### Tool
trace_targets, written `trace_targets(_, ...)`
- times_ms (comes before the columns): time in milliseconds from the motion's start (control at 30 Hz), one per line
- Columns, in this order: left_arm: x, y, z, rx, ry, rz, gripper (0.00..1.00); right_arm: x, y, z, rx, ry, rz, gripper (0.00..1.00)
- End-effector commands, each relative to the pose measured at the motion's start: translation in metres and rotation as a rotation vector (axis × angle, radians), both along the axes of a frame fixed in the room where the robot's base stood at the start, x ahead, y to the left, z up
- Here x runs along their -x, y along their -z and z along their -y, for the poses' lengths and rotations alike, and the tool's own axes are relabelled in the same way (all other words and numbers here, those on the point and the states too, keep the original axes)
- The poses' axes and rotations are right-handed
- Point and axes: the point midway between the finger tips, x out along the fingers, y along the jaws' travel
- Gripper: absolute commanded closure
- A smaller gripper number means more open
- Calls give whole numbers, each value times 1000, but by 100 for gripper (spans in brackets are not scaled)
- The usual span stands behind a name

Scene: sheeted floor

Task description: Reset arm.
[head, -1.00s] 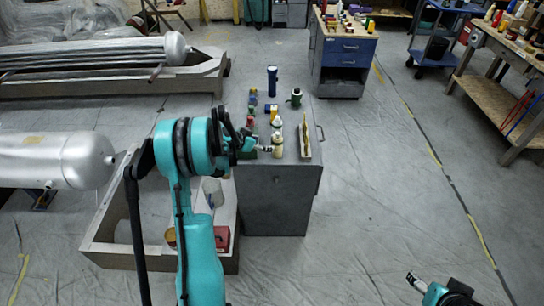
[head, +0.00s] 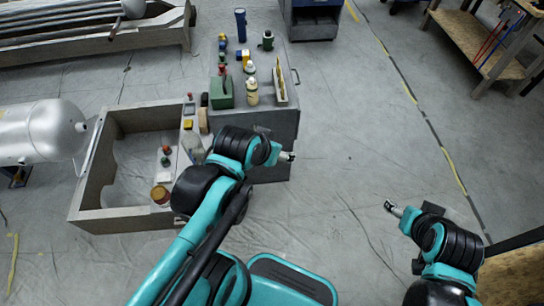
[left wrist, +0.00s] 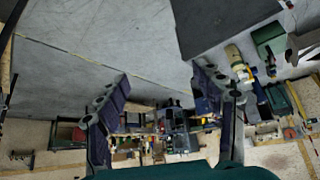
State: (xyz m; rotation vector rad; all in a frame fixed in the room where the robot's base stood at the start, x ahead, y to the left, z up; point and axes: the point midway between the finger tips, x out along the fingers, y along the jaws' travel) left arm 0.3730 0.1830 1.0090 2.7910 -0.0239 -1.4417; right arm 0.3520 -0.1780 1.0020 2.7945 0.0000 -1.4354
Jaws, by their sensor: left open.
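My left gripper (head: 287,156) is beside the right front edge of the grey cabinet (head: 272,125), in front of its near face in the head view. In the left wrist view its two dark fingers stand wide apart with nothing between them, so the left gripper (left wrist: 161,75) is open and empty. My right gripper (head: 393,208) is over bare floor at the right. It is small in the head view, and I cannot see whether its fingers are apart.
The cabinet top holds a green box (head: 221,92), cream bottles (head: 252,92), a blue flashlight (head: 240,25) and a wooden-edged tray (head: 279,82). An open grey crate (head: 125,222) with jars stands left. A silver tank (head: 42,133) is farther left. Floor between the grippers is clear.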

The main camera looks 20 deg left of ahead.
Motion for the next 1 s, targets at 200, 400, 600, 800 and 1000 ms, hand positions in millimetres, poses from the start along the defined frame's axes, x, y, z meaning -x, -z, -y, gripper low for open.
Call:
trace_targets(200,21,7,5,-8,-13,5,32,0,0,0,0,0,0,33)
trace_targets(400,21,7,5,-7,-14,5,32,0,0,0,0,0,0,33)
trace_targets(600,20,7,5,-7,-14,5,32,0,0,0,0,0,0,33)
trace_targets(800,20,7,5,-7,-14,5,32,0,0,0,0,0,0,33)
trace_targets(1000,20,7,5,-7,-14,5,32,0,0,0,0,0,0,33)
